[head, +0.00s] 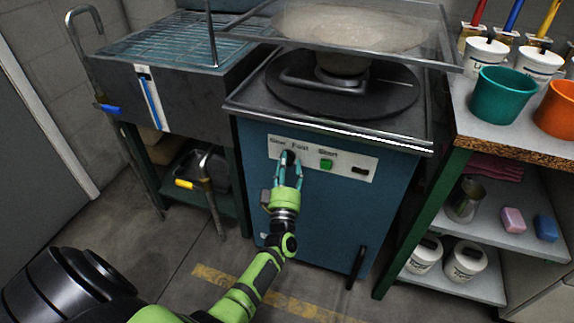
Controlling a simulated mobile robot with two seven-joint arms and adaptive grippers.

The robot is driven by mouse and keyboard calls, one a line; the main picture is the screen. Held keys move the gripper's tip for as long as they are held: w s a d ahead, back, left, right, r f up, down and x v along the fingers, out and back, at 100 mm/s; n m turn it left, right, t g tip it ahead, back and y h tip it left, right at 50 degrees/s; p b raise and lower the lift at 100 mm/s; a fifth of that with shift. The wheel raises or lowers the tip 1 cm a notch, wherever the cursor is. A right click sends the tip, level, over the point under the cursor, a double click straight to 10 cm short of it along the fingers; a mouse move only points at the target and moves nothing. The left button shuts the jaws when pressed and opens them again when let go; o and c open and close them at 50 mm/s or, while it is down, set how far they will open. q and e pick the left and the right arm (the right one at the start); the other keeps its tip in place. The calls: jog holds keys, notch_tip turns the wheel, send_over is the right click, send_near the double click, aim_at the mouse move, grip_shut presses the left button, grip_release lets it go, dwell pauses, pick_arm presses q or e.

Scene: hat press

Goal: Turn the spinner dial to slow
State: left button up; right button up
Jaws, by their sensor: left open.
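The spinner dial (290,157) is a small dark knob on the pale label strip of the blue spinner cabinet (345,215). The words above it look like "Slow" on its left and "Fast" on its right. My left gripper (288,163) is open, with its teal fingertips at the dial, one on each side of it. I cannot tell whether the fingers touch the dial. The fingers partly hide it, and its pointing direction cannot be read. My right gripper is not in view.
A green button (326,163) and a dark switch (360,170) sit right of the dial. A sink with a rack (180,45) stands to the left. A shelf unit (500,135) with teal (502,97) and orange (556,112) buckets stands to the right.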

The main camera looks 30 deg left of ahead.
pick_arm(q)
jog(key=v, duration=1.1)
jog(key=shift+s+d, duration=0.15)
jog(key=shift+s, duration=0.15)
